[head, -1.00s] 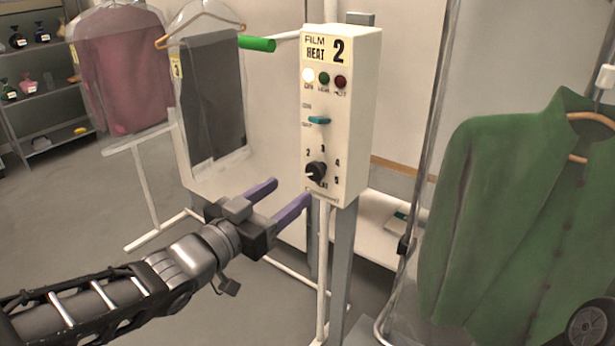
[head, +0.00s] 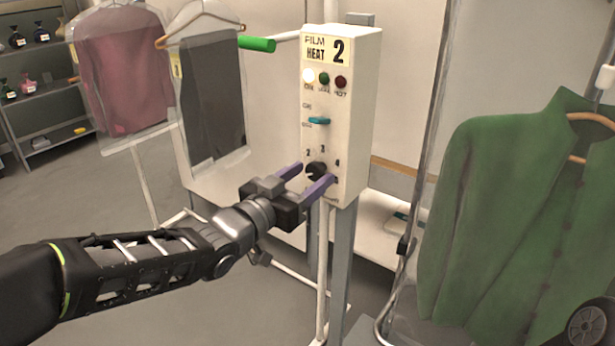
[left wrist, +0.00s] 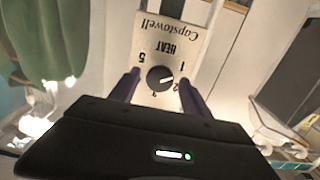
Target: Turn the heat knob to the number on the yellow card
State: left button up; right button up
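The yellow card (head: 326,50) at the top of the white control box (head: 357,120) reads "FILM HEAT 2". The black heat knob (head: 316,170) is low on the box's front, inside a ring of numbers. It also shows in the left wrist view (left wrist: 160,78), where its pale mark seems to point toward the 1 side; it is too small to be sure. My left gripper (head: 313,175) is open, one finger on either side of the knob. In the left wrist view the fingers (left wrist: 160,86) stand apart from the knob with gaps. My right gripper is not in view.
A teal lever (head: 319,121) and small lamps, the left one lit, sit above the knob. A green-ended bar (head: 257,44) sticks out left of the box. Bagged garments (head: 210,100) hang left. A green jacket (head: 530,220) hangs right.

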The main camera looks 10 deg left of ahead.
pick_arm(q)
grip_shut()
dwell(0.4)
jog(key=shift+f+m+b, duration=0.15)
jog(key=shift+m+b, duration=0.35)
jog(key=shift+b, duration=0.35)
jog(key=m+b, duration=0.5)
jog(key=b, duration=0.1)
jog(key=shift+f, duration=0.1)
jog(key=m+b, duration=0.2)
jog(key=m, duration=0.1)
jog(key=shift+r+m+b, duration=0.2)
jog(key=shift+m+b, duration=0.5)
jog(key=shift+m, duration=0.6)
